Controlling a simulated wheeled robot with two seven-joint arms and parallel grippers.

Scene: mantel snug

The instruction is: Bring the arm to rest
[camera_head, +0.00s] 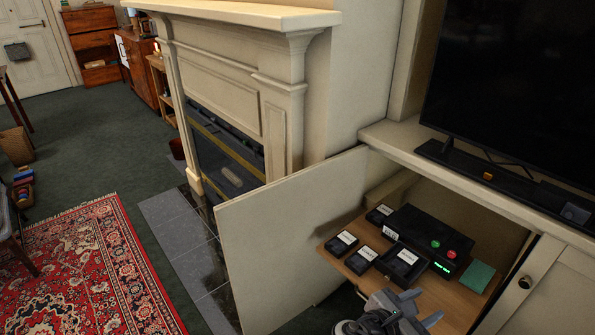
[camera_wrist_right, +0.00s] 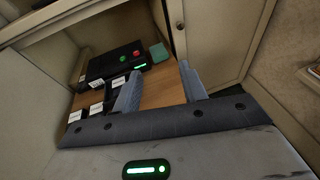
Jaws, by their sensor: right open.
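My right gripper (camera_head: 417,306) is at the bottom of the head view, in front of the open cabinet. In the right wrist view its two fingers (camera_wrist_right: 160,88) stand apart with nothing between them. Beyond them is a wooden shelf (camera_head: 460,308) inside the cabinet. On it sits a black box (camera_head: 415,225) with a green button, a red button and a green lit display. The box also shows in the right wrist view (camera_wrist_right: 108,66). My left gripper is not in view.
Several small black labelled cases (camera_head: 341,243) lie left of the box, and a green pad (camera_head: 477,276) lies right. The cabinet's cream door (camera_head: 285,245) stands open on the left. A right door (camera_head: 550,295) has a dark knob. A television (camera_head: 515,85) stands above.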

